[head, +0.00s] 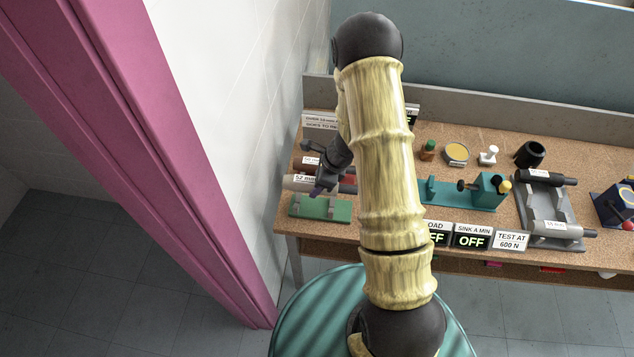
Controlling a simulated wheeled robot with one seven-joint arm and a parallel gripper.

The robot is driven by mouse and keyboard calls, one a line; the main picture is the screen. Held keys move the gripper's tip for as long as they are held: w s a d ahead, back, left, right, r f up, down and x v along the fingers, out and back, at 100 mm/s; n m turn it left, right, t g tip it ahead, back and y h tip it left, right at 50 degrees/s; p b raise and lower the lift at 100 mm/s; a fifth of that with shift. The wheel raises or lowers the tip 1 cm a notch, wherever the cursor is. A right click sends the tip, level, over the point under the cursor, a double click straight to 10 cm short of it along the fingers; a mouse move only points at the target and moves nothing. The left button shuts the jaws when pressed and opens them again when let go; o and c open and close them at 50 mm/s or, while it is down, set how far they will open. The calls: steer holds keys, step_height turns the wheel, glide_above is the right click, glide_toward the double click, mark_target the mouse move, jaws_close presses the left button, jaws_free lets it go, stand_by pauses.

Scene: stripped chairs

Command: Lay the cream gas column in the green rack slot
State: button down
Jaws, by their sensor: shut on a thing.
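The green rack (320,208) is on the bench just in front of and below the column. The column looks to be above or behind the rack; whether it touches a slot I cannot tell. My arm hides the bench to the right of the rack.
A dark red column (348,179) lies behind, partly hidden. Signs (472,236) line the front edge. A pink post (150,130) and white wall (245,110) bound the left.

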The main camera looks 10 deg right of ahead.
steer(key=shift+f+b, duration=3.1)
steer(key=shift+f, duration=0.2)
steer(key=shift+f+b, duration=0.5)
steer(key=shift+b, duration=0.05)
steer(key=c, duration=0.7)
jaws_free()
steer(key=shift+o, duration=0.2)
steer(key=p+v, duration=0.1)
steer(key=v, duration=1.6)
steer(key=shift+r, duration=0.2)
